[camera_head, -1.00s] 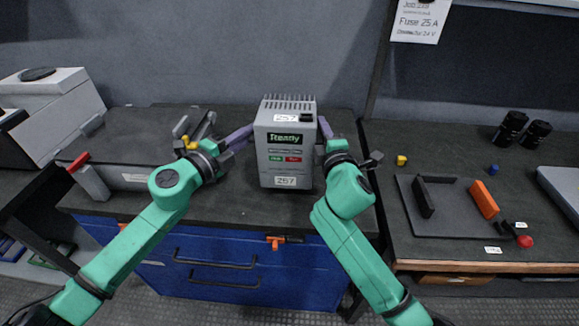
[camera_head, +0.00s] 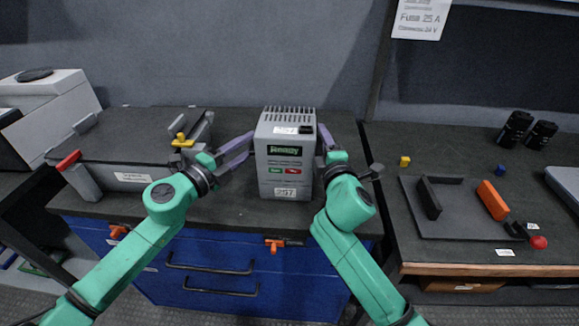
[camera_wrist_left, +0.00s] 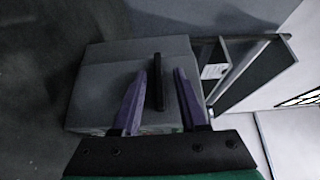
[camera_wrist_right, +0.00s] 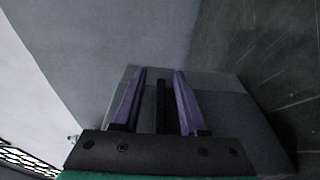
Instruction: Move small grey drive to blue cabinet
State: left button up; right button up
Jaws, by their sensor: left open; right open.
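In the left wrist view the drive's side (camera_wrist_left: 95,85) has a dark bar that lies between the open fingers (camera_wrist_left: 160,85). In the right wrist view a similar bar on the drive (camera_wrist_right: 225,100) lies between the open fingers (camera_wrist_right: 160,85). Finger contact cannot be told.
A grey fixture with a red handle (camera_head: 68,160) and a yellow part (camera_head: 182,140) sits left on the cabinet top. An orange latch (camera_head: 275,243) is on the cabinet front. To the right, a separate bench holds a dark tray (camera_head: 455,228), an orange block (camera_head: 492,200) and black cylinders (camera_head: 515,128).

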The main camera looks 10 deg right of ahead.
jog(key=shift+s, duration=0.1)
pick_arm(q)
jog(key=v, duration=1.1)
pick_arm(e)
jog(key=s, duration=1.2)
pick_arm(q)
jog(key=shift+s, duration=0.1)
